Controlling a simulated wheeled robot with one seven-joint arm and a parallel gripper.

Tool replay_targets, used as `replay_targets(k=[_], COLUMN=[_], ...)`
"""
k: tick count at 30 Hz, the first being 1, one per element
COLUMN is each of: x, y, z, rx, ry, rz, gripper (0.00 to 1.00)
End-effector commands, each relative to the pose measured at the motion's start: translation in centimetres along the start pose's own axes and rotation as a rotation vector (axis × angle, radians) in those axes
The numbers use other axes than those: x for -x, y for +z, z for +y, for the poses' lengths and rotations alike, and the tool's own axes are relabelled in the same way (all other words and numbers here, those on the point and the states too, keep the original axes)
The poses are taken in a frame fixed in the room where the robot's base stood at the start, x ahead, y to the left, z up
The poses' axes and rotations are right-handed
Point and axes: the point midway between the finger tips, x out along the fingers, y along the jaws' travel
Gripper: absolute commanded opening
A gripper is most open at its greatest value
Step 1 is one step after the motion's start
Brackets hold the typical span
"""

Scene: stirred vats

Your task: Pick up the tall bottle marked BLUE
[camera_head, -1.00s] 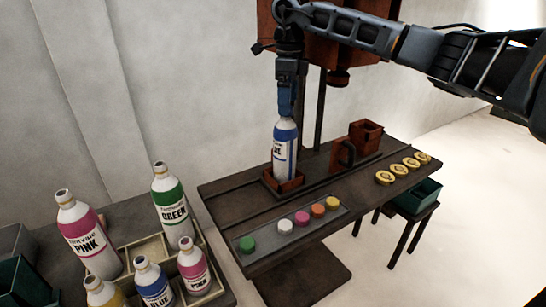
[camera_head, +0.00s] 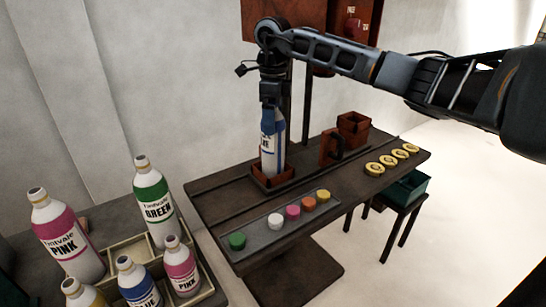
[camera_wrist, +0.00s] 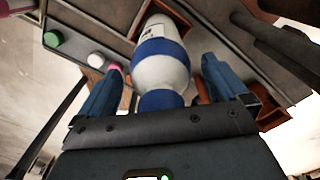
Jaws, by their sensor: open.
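The tall bottle with a blue band and a label ending in "UE" (camera_head: 271,160) stands upright in a small red-brown square holder (camera_head: 262,180) on the dark workbench. The wrist view shows the bottle (camera_wrist: 160,65) from above, its blue neck toward me. My gripper (camera_head: 271,125) points down at the bottle's top. In the wrist view my blue fingers (camera_wrist: 160,88) are apart, one on each side of the bottle's neck and shoulder, with visible gaps. A smaller blue bottle (camera_head: 138,285) stands in the tray at the lower left.
Pink bottle (camera_head: 67,238), green bottle (camera_head: 155,205) and small pink bottle (camera_head: 181,265) stand at left. A row of coloured buttons (camera_head: 277,220) lies in front of the holder. A red-brown handled part (camera_head: 332,150) and gold discs (camera_head: 390,160) are to the right.

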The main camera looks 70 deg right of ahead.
Motion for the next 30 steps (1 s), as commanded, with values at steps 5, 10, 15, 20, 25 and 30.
replay_targets(k=[5, 10, 15, 20, 25, 30], x=[0.07, 0.07, 0.07, 0.08, 0.08, 0.08], y=[0.01, 0.00, 0.00, 0.00, 0.01, 0.00], z=[-0.01, -0.02, -0.01, -0.01, -0.01, -0.01], rx=[0.000, 0.000, 0.000, 0.000, 0.000, 0.000], ry=[0.000, 0.000, 0.000, 0.000, 0.000, 0.000], rz=[0.000, 0.000, 0.000, 0.000, 0.000, 0.000], gripper=[0.89, 0.73, 0.57, 0.42, 0.25, 0.09])
